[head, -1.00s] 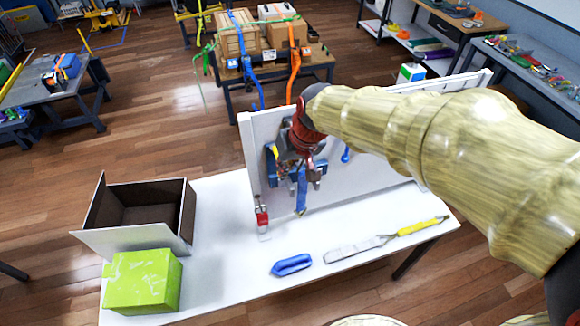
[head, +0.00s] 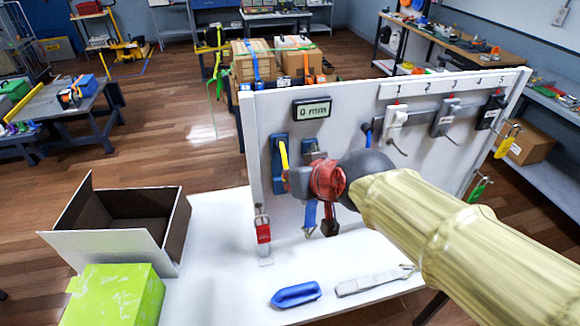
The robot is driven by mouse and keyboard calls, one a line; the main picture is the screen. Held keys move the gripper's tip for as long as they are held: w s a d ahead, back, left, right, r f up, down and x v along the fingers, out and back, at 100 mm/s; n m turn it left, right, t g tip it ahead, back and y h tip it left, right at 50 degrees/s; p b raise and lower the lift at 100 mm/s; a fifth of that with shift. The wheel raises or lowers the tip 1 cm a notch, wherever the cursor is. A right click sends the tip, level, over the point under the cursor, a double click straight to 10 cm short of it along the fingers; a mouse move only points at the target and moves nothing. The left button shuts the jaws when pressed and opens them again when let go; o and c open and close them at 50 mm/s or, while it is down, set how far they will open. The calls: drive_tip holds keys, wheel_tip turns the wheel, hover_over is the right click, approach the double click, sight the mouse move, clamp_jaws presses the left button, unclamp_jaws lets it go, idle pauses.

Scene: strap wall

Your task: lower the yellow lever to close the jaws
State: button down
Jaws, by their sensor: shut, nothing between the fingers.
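The yellow lever (head: 284,154) stands nearly upright on a blue mount (head: 275,158) at the left of the white upright panel (head: 350,110). Its lower end is close to my gripper (head: 292,181), just below and to its right. I cannot tell whether they touch. My gripper is shut and empty, pointing left, with its fingers partly hidden by my red wrist. A grey metal part (head: 314,151) shows above my wrist. A blue strap (head: 310,216) hangs below it. I cannot make out the jaws clearly.
A display (head: 311,108) on the panel reads 0 mm. Several hooks and clips hang at the panel's right. A red buckle (head: 263,232) is at its lower left.

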drive_tip(key=w+a+f+t+b, duration=0.1)
drive_tip(key=f+b, duration=0.5)
drive_tip(key=b, duration=0.7)
drive_tip(key=shift+w+f+t+y, duration=0.3)
drive_tip(key=shift+w+t, duration=0.2)
drive_tip(key=shift+w, duration=0.7)
drive_tip(key=shift+s, duration=0.1)
